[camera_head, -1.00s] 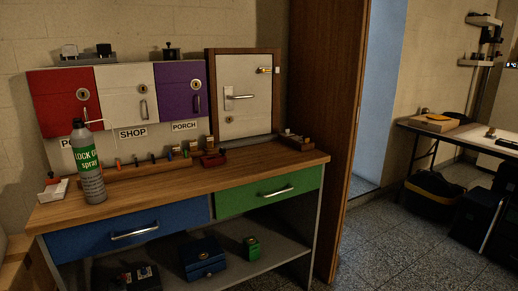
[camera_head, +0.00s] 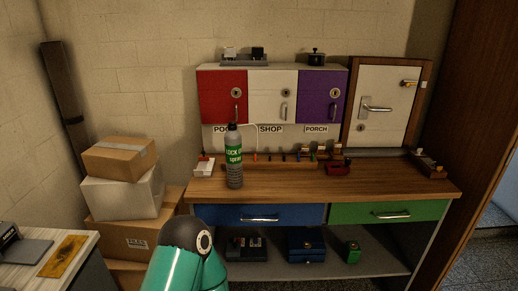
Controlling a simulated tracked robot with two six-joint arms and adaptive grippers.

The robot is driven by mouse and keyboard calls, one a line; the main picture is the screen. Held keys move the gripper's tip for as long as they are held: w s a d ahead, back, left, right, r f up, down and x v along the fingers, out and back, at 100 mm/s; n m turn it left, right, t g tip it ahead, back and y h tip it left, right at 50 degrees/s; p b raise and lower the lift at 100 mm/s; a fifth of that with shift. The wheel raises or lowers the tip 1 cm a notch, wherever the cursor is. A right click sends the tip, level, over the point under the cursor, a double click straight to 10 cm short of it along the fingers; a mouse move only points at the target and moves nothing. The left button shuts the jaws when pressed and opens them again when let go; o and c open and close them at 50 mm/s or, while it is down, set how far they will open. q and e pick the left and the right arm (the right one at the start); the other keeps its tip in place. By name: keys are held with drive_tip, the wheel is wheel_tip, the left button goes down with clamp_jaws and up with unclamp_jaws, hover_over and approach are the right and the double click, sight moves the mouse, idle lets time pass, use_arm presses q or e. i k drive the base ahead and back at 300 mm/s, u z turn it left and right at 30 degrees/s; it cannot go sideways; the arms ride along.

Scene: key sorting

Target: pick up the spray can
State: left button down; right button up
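The spray can (camera_head: 234,163) stands upright on the wooden workbench (camera_head: 300,186), left of its middle. It is grey with a green label and a dark cap. It stands free, with nothing gripping it. A teal and black part of my own arm shows at the bottom of the view, in front of the bench. Neither my left nor my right gripper is in view.
A small white box (camera_head: 204,166) sits left of the can. Red, white and purple cabinets (camera_head: 272,95) hang behind it. A red object (camera_head: 338,168) lies to the right. Stacked boxes (camera_head: 122,190) stand left of the bench. The bench front between can and red object is clear.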

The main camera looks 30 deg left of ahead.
sight(232, 138)
drive_tip(key=u, duration=1.5)
drive_tip(key=i, duration=0.1)
drive_tip(key=z, duration=3)
drive_tip(key=i, duration=2)
drive_tip(key=u, duration=1.7)
drive_tip(key=i, duration=0.15)
drive_tip(key=u, duration=2.2)
